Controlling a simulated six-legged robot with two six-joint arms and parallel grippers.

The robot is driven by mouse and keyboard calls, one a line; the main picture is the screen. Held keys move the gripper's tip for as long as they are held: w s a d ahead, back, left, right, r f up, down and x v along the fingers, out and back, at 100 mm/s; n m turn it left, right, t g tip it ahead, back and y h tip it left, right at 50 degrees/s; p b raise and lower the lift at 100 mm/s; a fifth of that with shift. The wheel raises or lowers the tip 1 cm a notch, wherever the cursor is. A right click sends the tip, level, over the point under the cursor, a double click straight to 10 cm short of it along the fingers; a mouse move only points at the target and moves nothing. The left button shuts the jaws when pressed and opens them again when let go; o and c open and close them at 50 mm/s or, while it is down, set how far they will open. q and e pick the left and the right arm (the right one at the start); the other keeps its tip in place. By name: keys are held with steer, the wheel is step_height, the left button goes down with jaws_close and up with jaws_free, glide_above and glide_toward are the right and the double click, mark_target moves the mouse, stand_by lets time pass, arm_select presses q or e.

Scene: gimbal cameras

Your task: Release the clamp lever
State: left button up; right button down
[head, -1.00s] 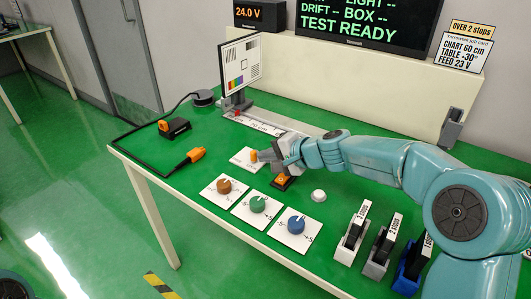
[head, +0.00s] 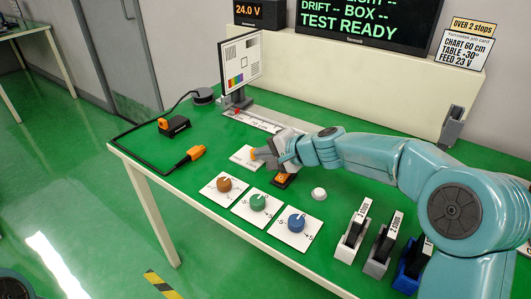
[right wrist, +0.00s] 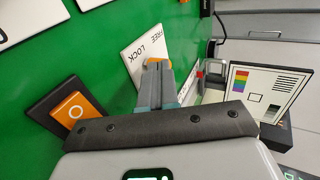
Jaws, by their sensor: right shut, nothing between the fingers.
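The clamp lever is an orange handle (head: 254,154) on a white plate (head: 241,159) on the green table. In the right wrist view, the plate (right wrist: 140,38) is marked FREE and LOCK, and part of the orange lever (right wrist: 155,62) shows at my fingertips. My right gripper (head: 266,154) is shut with nothing held, its fingertips beside the lever. It also shows in the right wrist view (right wrist: 158,68). The fingers hide most of the lever there, and I cannot tell whether they touch it. My left gripper is not in view.
An orange rocker switch (head: 282,180) sits just below my right gripper. A white button (head: 319,194) and brown (head: 224,185), green (head: 258,203) and blue (head: 296,223) knobs are nearer the front. A test chart (head: 241,60) stands behind on a rail (head: 252,121).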

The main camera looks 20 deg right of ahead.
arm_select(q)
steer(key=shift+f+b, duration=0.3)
arm_select(e)
steer(key=shift+a, duration=0.8)
steer(key=shift+w+a+m+t+h+b, duration=0.15)
steer(key=shift+a+m+t+h+b, duration=0.2)
steer(key=shift+a+m+h, duration=0.35)
steer(key=shift+w+a, duration=0.45)
steer(key=shift+a, duration=0.3)
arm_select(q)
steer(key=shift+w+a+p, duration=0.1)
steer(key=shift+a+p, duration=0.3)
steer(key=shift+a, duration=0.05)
arm_select(e)
steer(key=shift+w+a, duration=0.5)
